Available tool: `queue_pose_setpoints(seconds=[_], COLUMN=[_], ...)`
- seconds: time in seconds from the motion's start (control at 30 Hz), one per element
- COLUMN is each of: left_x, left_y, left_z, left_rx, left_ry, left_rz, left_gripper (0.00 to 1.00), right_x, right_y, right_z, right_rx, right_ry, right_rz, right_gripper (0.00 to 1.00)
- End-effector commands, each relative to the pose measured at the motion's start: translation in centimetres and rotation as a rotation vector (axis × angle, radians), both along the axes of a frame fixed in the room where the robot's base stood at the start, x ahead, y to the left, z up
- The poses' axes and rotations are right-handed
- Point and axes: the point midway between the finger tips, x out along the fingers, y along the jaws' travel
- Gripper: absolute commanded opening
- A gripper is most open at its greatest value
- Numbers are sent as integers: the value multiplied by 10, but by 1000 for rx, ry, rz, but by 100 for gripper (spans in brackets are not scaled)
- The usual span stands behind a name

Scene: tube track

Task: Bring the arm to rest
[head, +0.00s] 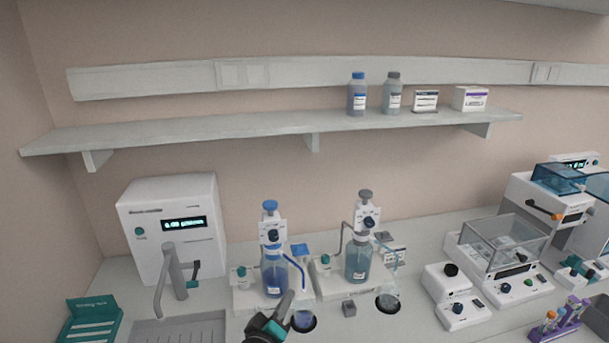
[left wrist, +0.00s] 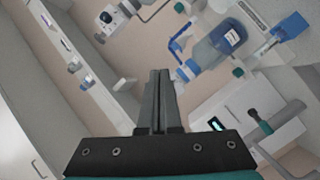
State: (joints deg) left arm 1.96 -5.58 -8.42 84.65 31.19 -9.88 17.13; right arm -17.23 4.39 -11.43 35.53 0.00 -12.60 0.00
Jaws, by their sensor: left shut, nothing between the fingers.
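My left gripper (head: 284,305) is at the bottom middle of the head view, in front of the blue-capped dispenser bottle (head: 274,275). In the left wrist view the two dark fingers of the gripper (left wrist: 160,75) lie together with nothing between them. The blue dispenser bottle (left wrist: 215,48) shows beyond the fingers at the upper right there. The fingers look apart from it. My right gripper is in neither view.
A second dispenser bottle (head: 357,262) stands to the right. A water purifier (head: 172,225) and a tap (head: 174,270) are at left. A balance (head: 503,245) and a tube rack (head: 556,322) are at right. A wall shelf (head: 250,125) runs above the bench.

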Motion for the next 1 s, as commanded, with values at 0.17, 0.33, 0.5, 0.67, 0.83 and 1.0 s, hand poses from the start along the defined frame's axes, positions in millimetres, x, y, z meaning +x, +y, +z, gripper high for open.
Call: queue_pose_setpoints(seconds=[0.17,0.33,0.5,0.67,0.83,1.0], left_x=[-51,-116,-185,-232,-270,-303], left_y=[4,20,47,70,90,106], left_z=[-22,-42,-52,-50,-44,-35], left_rx=[210,447,661,789,878,946], left_ry=[126,288,464,592,696,789], left_rz=[-145,-290,-407,-471,-516,-550], left_gripper=[0,0,0,0,0,0], right_x=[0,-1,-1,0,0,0], right_y=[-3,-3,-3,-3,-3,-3], right_z=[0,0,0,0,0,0], right_rx=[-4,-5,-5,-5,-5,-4], right_ry=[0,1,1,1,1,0], right_rz=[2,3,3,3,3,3], right_gripper=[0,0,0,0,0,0])
